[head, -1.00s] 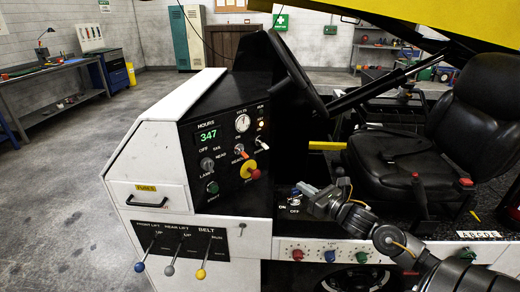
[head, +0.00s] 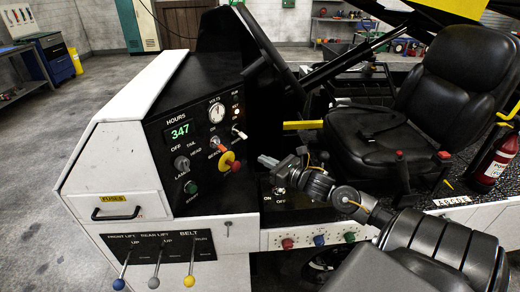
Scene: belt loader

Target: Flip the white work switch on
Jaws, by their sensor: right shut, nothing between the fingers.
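The white-tipped toggle switch (head: 239,132) is at the right end of the black control panel (head: 165,195), right of a red-orange toggle (head: 216,144). Its label is too small to read for certain, and I cannot tell its position for sure. My right gripper (head: 264,160) is shut and empty, pointing left towards the panel's right side. It is below and to the right of the white switch, apart from it, and right of the red stop button with a yellow collar (head: 229,163). My left gripper is out of view.
An on/off switch (head: 280,190) is just below my right gripper. A steering wheel (head: 268,55) rises behind the panel. The black seat (head: 400,120) with red-topped levers (head: 443,156) stands to the right. Several coloured-knob levers (head: 189,281) are low on the front.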

